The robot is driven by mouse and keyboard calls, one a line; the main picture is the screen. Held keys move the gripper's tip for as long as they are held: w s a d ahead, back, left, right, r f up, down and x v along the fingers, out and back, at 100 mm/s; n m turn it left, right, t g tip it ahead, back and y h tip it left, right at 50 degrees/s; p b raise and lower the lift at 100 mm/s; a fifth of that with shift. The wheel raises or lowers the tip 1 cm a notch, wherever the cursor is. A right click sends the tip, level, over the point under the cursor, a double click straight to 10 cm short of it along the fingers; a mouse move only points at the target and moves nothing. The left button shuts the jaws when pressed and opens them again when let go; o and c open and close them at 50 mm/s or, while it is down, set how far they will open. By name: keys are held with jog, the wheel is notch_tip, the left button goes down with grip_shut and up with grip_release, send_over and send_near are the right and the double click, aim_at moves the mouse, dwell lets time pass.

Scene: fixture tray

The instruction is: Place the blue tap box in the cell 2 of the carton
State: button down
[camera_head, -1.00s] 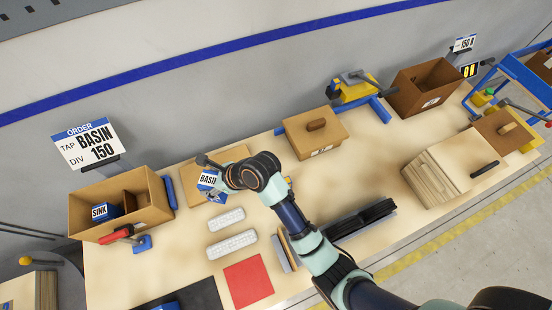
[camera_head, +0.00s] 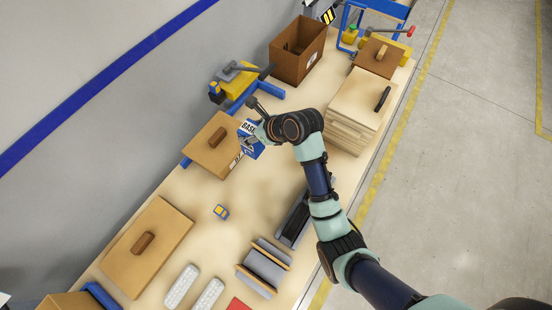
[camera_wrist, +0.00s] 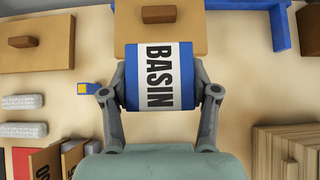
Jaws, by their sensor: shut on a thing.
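The blue tap box (camera_head: 247,131), with a white band reading BASIN, is in my gripper (camera_head: 256,139). In the wrist view the box (camera_wrist: 130,75) sits between the two fingers of my gripper (camera_wrist: 158,92), which press on its left and right sides. I hold it beside the right edge of a lidded cardboard box (camera_head: 205,150); its height above the table is unclear. A tan carton (camera_head: 68,302) is cut off at the bottom left of the head view, and its cells are not visible.

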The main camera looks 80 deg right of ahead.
notch_tip(320, 180, down, 20)
jog(key=b, duration=0.4)
jog(key=shift+w, duration=0.1)
jog(key=shift+c, duration=1.4)
grip_release()
jog(key=shift+f, duration=0.15)
jog(key=p+v, duration=0.2)
jog(key=v, duration=1)
jog(key=shift+p, duration=0.4)
